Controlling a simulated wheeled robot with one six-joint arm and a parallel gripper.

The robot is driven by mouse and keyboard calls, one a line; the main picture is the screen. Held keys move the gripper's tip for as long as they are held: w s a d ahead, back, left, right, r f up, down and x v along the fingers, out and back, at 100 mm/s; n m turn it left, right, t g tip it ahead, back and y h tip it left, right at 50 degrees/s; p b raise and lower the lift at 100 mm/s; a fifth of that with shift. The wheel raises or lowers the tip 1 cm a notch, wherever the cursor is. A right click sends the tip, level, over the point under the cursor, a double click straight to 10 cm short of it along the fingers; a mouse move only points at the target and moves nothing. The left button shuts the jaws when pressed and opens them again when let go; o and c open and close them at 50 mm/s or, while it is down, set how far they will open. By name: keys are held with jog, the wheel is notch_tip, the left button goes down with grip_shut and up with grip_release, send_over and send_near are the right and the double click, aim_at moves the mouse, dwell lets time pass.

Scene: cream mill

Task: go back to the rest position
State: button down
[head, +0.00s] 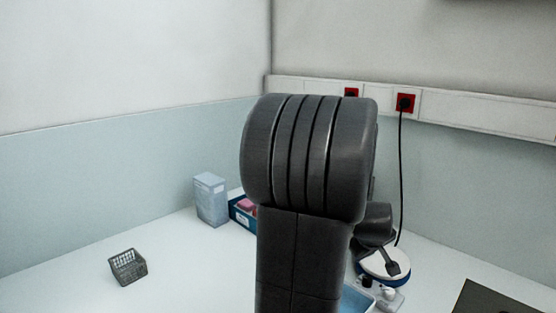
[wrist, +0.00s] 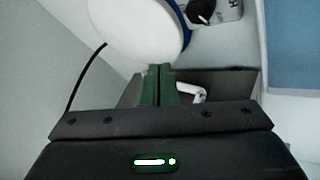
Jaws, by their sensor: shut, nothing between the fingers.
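My gripper (wrist: 158,72) shows in the wrist view with its two dark green fingers together and nothing between them. The fingertips lie in the picture at the lower edge of a white round plate (wrist: 130,25) with a blue rim; I cannot tell whether they touch it. In the head view, my arm fills the middle and hides much of the bench. The white round plate (head: 376,262) shows to the right of my arm, partly covered by a dark grey part. I cannot make out the fingers there.
A wire basket (head: 128,267) stands on the white bench at left. A pale blue box (head: 211,199) and a blue bin (head: 240,214) with pink contents stand at the back. A black cable (head: 401,170) hangs from a red socket (head: 405,103). A dark panel (head: 490,300) is at lower right.

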jog(key=shift+s+a+r+p, duration=0.25)
jog(key=shift+s+a+p, duration=0.1)
jog(key=shift+p, duration=0.4)
jog(key=shift+m+h, duration=0.3)
jog(key=shift+m, duration=0.2)
jog(key=a+b, duration=0.1)
jog(key=s+a+b, duration=0.1)
jog(key=a+b, duration=0.1)
jog(key=s+a+b, duration=0.1)
jog(key=a, duration=0.1)
jog(key=shift+a+f, duration=0.2)
jog(key=shift+f, duration=0.15)
jog(key=shift+a+r+m+g+b, duration=0.1)
jog(key=shift+a+m+g+b, duration=0.05)
jog(key=shift+m+g+b, duration=0.15)
jog(key=shift+s, duration=0.1)
